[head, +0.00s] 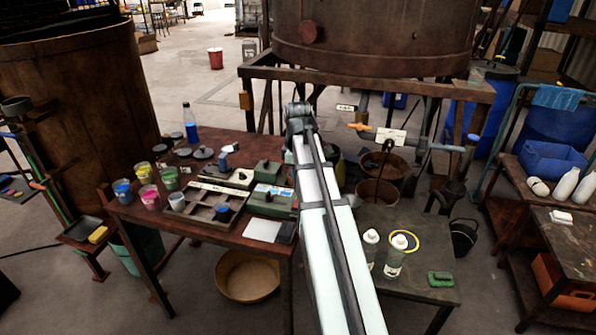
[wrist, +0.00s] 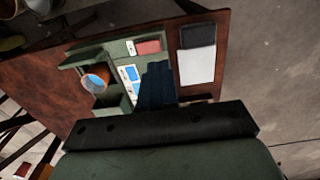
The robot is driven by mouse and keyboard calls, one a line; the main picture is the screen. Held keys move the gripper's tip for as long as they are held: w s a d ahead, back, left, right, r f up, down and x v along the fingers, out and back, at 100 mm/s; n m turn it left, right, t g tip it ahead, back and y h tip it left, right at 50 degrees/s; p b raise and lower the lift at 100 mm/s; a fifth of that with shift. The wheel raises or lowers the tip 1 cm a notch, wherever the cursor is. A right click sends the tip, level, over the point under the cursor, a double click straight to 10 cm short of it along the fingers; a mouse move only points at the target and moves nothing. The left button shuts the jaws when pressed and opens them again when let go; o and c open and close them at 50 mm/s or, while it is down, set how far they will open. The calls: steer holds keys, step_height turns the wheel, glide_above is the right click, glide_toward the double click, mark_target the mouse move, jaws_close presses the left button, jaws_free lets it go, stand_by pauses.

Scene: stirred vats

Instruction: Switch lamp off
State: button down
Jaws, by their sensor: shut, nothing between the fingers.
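A green box-like unit (wrist: 116,51) lies under my gripper in the wrist view. It has a red block (wrist: 148,47), a white panel with blue patches (wrist: 130,74), and a dark recess with a round, bluish-topped item (wrist: 95,83). I cannot tell for sure which part is the lamp or its switch. In the head view this seems to be the green unit (head: 268,207) on the brown table. My gripper (wrist: 158,72) is shut and empty, over the unit's right part, and hides some of it. Contact cannot be told. In the head view my arm hides the gripper.
A white sheet (wrist: 197,66) and a dark pad (wrist: 198,36) lie beside the unit. In the head view a compartment tray (head: 208,207), paint cups (head: 149,197) and a bottle (head: 190,124) share the brown table. White-capped bottles (head: 396,255) stand to the right of my arm.

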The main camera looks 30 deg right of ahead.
step_height(320, 180, down, 9)
steer(key=shift+f, duration=0.15)
stand_by(0.4)
steer(key=shift+s+a+f, duration=0.1)
steer(key=shift+s+f, duration=0.05)
steer(key=shift+f, duration=0.05)
stand_by(0.3)
steer(key=shift+w+r, duration=0.1)
steer(key=shift+w, duration=0.15)
steer(key=shift+w+d+r, duration=0.3)
steer(key=shift+w+d, duration=0.05)
steer(key=shift+d, duration=0.2)
step_height(320, 180, up, 14)
steer(key=s+a, duration=0.1)
steer(key=shift+s+a, duration=0.35)
stand_by(0.5)
